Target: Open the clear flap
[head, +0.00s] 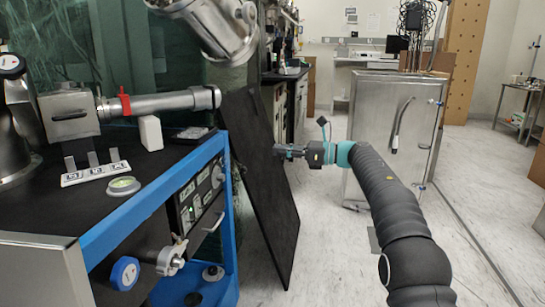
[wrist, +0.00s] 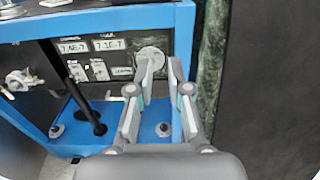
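A greenish, see-through sheet (head: 170,65) with creases hangs behind the blue-framed cart at the left in the head view. I cannot tell for sure that it is the clear flap, and no free edge or handle on it is plain. A narrow dark green strip (wrist: 212,75) shows beside the cart in the wrist view; it may be part of the same sheet. My gripper (head: 279,151) is in front of the dark leaning panel in the head view. In the wrist view my gripper (wrist: 161,66) has its fingers apart with nothing between them, facing the cart's side.
The blue-framed cart (head: 100,245) carries steel vacuum parts and a control panel (head: 200,195). A dark panel (head: 262,170) leans beside it. A steel cabinet (head: 370,120) with a curved handle stands right of centre. Pale floor (head: 330,250) is open between them.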

